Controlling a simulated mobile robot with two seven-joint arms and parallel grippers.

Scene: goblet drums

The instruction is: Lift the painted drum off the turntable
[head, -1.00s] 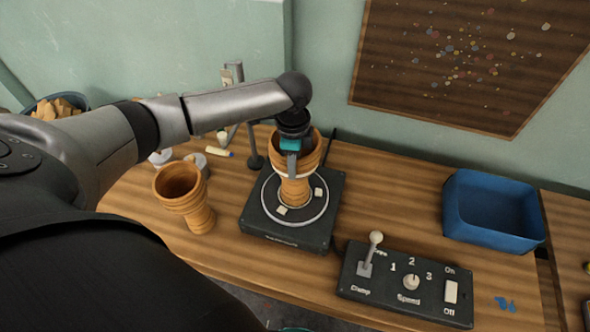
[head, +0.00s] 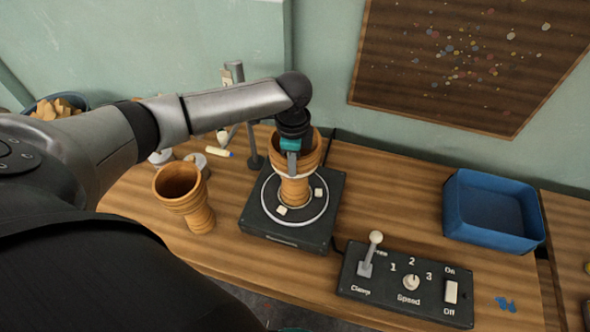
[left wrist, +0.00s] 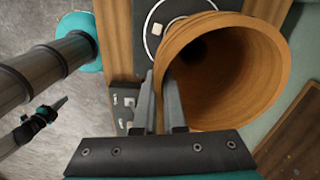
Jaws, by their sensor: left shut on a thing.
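The drum (head: 295,187) stands upright on the dark turntable (head: 325,222); it is brown wood with a pale band below its bowl. My left gripper (head: 291,168) reaches down to its rim and is shut on the wall. In the left wrist view, one finger of the left gripper (left wrist: 162,95) is inside the open mouth of the drum (left wrist: 262,75) and the other is outside. The drum's foot rests within the turntable's white ring, between pale blocks. A small dark and teal part, apparently my right gripper (left wrist: 52,109), shows at the left; its jaws are too small to read.
A second goblet drum (head: 186,199) stands left of the turntable. A control box (head: 408,285) with an upright clamp lever (head: 369,252) is in front right. A blue bin (head: 492,212) stands at the right. A grey post (head: 252,150) rises behind. Bare wood lies between turntable and bin.

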